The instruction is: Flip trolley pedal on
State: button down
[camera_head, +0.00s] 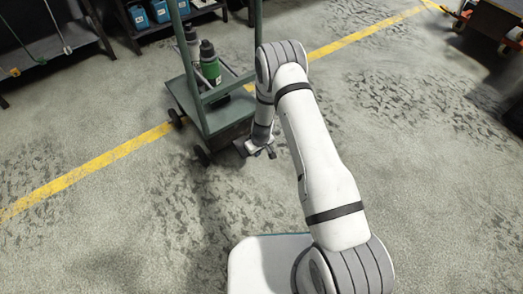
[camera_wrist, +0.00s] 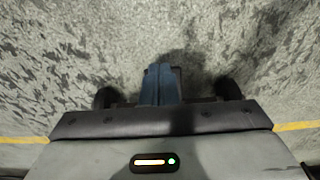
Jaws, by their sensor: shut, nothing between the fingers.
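The trolley (camera_head: 187,97) is a dark green wheeled cart with tall uprights, standing on the floor in the upper left of the head view. My gripper (camera_head: 262,153) is low at the trolley's near right end, close to the floor. In the wrist view my gripper's blue fingers (camera_wrist: 159,84) are together with nothing between them. A small dark part (camera_wrist: 177,75) shows just behind them and may be the pedal; I cannot tell whether they touch. Two dark wheels (camera_wrist: 105,97) (camera_wrist: 228,88) show on either side. In the head view the pedal cannot be made out.
A green bottle (camera_head: 209,63) and a grey one (camera_head: 192,42) stand on the trolley. A yellow floor line (camera_head: 95,167) runs beneath it. Shelving with blue containers (camera_head: 138,17) is behind, and an orange-wheeled cart (camera_head: 508,40) is at upper right.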

jog(key=s+d+r, duration=0.1)
jog(key=s+r+b, duration=0.1)
jog(key=r, duration=0.1)
jog(key=shift+s+d, duration=0.3)
jog(key=shift+d, duration=0.1)
jog(key=s+d+r+m+y+p, duration=0.15)
jog(key=r+p, duration=0.65)
jog(key=r, duration=1.5)
jog(key=s+d+r+m+p, duration=0.1)
jog(key=s+d+r+p, duration=0.15)
jog(key=r+p, duration=1.3)
jog(key=s+d+r+m+p, duration=0.1)
jog(key=s+d+r+p, duration=0.2)
jog(key=s+r, duration=0.4)
jog(key=s+d+r+m+h+p, duration=0.1)
jog(key=s+r+p, duration=0.3)
jog(key=r, duration=1.5)
jog(key=s+d+r+m+t+h+p, duration=0.1)
jog(key=s+d+r+m+p, duration=0.1)
jog(key=s+r, duration=0.9)
notch_tip(320, 180, up, 3)
jog(key=d+p, duration=0.1)
jog(key=d, duration=0.1)
jog(key=shift+d+f+p, duration=0.15)
jog(key=shift+d+p, duration=0.15)
jog(key=shift+s+h, duration=0.1)
jog(key=shift+h, duration=0.15)
